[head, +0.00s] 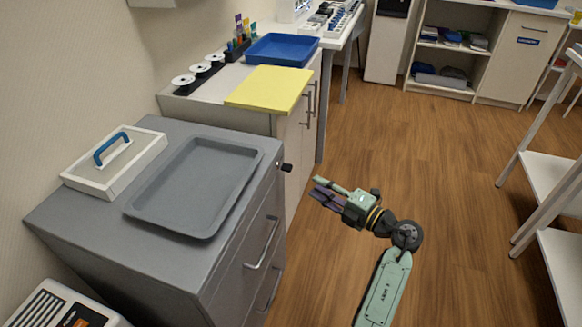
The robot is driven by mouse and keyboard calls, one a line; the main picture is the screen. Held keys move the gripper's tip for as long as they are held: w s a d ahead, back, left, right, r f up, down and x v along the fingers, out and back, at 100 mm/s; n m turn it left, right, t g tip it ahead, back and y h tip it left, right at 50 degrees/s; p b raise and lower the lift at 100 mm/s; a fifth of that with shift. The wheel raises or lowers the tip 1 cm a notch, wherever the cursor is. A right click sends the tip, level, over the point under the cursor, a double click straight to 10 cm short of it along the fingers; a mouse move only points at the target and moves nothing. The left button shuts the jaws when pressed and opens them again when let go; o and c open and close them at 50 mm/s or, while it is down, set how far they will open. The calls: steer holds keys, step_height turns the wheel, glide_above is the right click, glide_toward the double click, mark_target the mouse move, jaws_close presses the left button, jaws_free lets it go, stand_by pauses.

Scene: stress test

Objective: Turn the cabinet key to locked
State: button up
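A small dark key or lock knob (287,167) sticks out near the top of the front face of the grey cabinet (272,190). It is too small to tell which way it is turned. My gripper (316,190) is to the right of it and a little lower in the picture, over the open floor. The fingers point left toward the cabinet front, with a visible gap between them and the key. They look empty, but the view is too small to tell how far apart they are.
A grey tray (150,212) and a white box lid with blue handle (88,180) lie on the cabinet top. Behind stands a white counter with a yellow board (270,88) and blue tray (282,48). Metal handles (262,245) jut from the cabinet front. Floor right of it is clear.

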mark_target(291, 170)
steer(key=p+x, duration=0.2)
steer(key=x, duration=0.8)
steer(key=shift+a+r, duration=0.1)
steer(key=shift+a, duration=0.1)
jaws_close()
